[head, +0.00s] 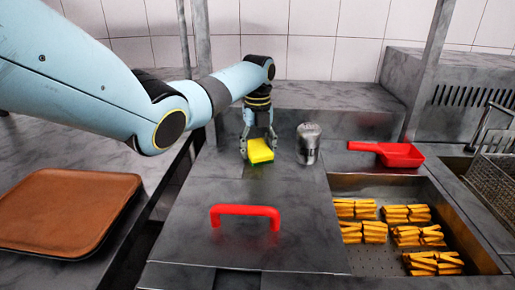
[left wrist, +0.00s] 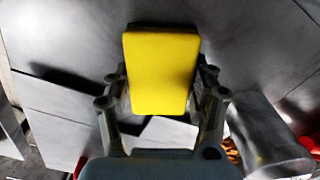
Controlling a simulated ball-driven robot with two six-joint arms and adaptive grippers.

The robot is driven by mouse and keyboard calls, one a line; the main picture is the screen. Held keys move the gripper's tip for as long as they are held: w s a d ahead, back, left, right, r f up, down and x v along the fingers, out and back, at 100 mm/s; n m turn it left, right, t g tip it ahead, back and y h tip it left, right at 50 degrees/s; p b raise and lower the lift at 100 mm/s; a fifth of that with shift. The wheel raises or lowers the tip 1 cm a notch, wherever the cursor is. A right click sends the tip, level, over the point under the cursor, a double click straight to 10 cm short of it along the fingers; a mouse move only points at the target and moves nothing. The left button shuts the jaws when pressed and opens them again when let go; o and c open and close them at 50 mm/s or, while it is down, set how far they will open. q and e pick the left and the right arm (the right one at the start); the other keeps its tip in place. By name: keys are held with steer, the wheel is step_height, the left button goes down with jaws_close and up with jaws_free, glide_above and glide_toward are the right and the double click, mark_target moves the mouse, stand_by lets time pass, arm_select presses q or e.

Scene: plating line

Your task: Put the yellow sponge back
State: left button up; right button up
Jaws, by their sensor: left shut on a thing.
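The yellow sponge (head: 260,150) is a small block with a darker green underside. My left gripper (head: 258,138) is shut on it, above the grey metal counter behind the red handle. In the left wrist view the sponge (left wrist: 160,70) sits between the two fingers of my left gripper (left wrist: 163,100), its broad yellow face towards the camera. Whether the sponge touches the counter I cannot tell. My right gripper is not in view.
A metal shaker (head: 308,143) stands just right of the sponge. A red scoop (head: 388,153) lies further right. A red handle (head: 245,210) stands in front. Fries (head: 408,213) lie in a sunken tray at right. A brown tray (head: 68,208) is at left.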

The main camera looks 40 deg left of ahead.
mark_target(258, 147)
arm_select(q)
steer(key=o, duration=1.1)
step_height(258, 147, up, 12)
steer(key=shift+r, duration=0.1)
